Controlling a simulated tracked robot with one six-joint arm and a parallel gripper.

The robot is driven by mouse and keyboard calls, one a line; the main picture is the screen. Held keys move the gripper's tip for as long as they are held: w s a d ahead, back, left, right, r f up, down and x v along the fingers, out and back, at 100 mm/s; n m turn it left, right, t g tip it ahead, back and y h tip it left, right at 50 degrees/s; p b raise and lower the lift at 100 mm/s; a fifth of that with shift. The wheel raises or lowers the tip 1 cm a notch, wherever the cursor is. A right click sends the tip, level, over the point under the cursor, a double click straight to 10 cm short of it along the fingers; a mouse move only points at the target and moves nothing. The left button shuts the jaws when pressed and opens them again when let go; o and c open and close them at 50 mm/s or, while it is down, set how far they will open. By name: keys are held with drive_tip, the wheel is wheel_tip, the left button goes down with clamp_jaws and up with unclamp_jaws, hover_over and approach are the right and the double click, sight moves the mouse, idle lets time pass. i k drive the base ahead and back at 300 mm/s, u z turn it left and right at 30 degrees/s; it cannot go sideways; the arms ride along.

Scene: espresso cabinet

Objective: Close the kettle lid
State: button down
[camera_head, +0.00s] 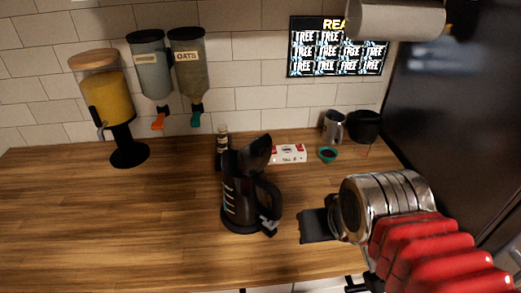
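The black kettle (243,192) stands upright near the middle of the wooden counter. Its handle (270,197) is on the right side. The kettle lid (257,151) is raised and tilted up to the right above the body, so it stands open. My gripper (318,226) is to the right of the kettle, apart from its body and lid. A dark, flat end part of it shows beside my metal and red arm. The arm hides part of the gripper, and its finger opening is unclear. I see nothing held.
A dark bottle (222,147) and a white-and-red box (288,154) stand behind the kettle. A teal-rimmed cup (328,155), metal pitcher (333,126) and black container (365,126) are at back right. The counter's left side is mostly clear; a dispenser (108,98) stands at back left.

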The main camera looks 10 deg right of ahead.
sight(252, 158)
drive_tip(key=u, duration=0.3)
drive_tip(key=k, duration=0.85)
drive_tip(key=u, duration=0.65)
drive_tip(key=k, duration=0.5)
drive_tip(key=u, duration=0.3)
drive_tip(key=i, duration=1)
drive_tip(key=z, duration=0.1)
